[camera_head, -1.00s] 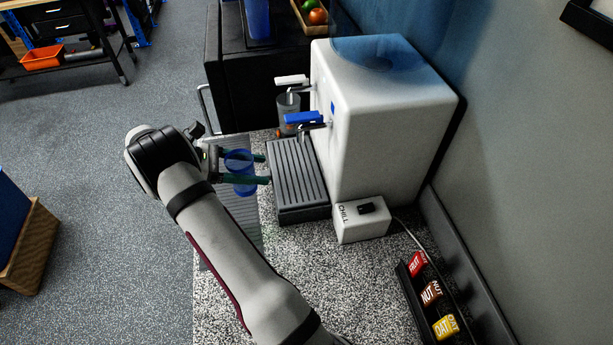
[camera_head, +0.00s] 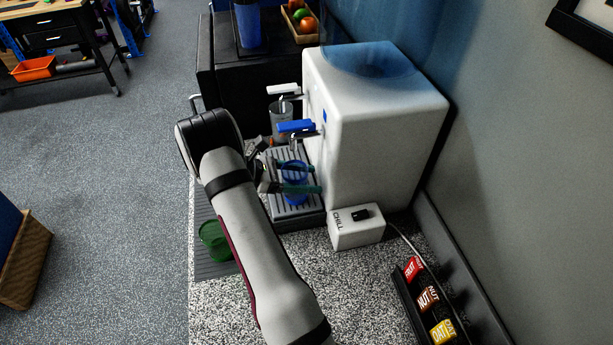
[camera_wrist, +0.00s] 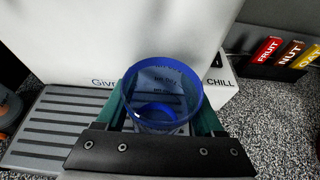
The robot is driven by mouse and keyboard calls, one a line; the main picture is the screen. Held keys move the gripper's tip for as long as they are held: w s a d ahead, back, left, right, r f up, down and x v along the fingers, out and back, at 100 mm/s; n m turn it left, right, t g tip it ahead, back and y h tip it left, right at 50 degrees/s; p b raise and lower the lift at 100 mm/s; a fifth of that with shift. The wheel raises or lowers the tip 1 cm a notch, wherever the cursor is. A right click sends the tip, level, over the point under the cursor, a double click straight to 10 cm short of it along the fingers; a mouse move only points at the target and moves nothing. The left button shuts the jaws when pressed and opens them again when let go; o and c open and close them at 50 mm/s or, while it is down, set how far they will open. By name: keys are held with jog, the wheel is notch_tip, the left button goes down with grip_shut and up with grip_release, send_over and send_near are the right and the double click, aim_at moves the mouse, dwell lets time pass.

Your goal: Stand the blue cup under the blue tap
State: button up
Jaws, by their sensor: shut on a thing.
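The blue cup (camera_head: 294,170) is see-through and looks upright. My gripper (camera_head: 300,179) is shut around its sides, with a green finger on each side; in the wrist view I look down into the cup (camera_wrist: 162,95). The cup is over the slatted drip tray (camera_head: 284,210); I cannot tell whether its base touches the slats. The blue tap (camera_head: 296,126) sticks out from the front of the white water dispenser (camera_head: 380,125). Its blue lever shows just beyond the cup in the head view. My wrist hides part of the tray.
A clear tumbler (camera_head: 282,118) stands below the white tap (camera_head: 284,90). A green cup (camera_head: 213,240) is on a ribbed grey mat (camera_head: 213,268) beside my arm. The white CHILL box (camera_head: 357,228) is right of the tray.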

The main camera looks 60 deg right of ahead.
jog(key=o, duration=1.3)
jog(key=shift+r, duration=0.15)
jog(key=v, duration=1.2)
jog(key=s+a+r+m+t+y, duration=0.2)
jog(key=s+a+r+m, duration=0.15)
jog(key=a, duration=0.35)
jog(key=s+a+r+m+t+y, duration=0.2)
jog(key=s+a+r+y, duration=0.15)
jog(key=a, duration=0.35)
jog(key=s+a+m+t+y, duration=0.1)
jog(key=s+a+m+y, duration=0.1)
jog(key=a, duration=0.4)
jog(key=s+a+m+t+y, duration=0.2)
jog(key=s+a+m, duration=0.2)
jog(key=s+a, duration=0.2)
jog(key=s+a+m+t+y, duration=0.2)
jog(key=s+a+m, duration=0.1)
jog(key=a, duration=0.3)
jog(key=shift+s, duration=0.8)
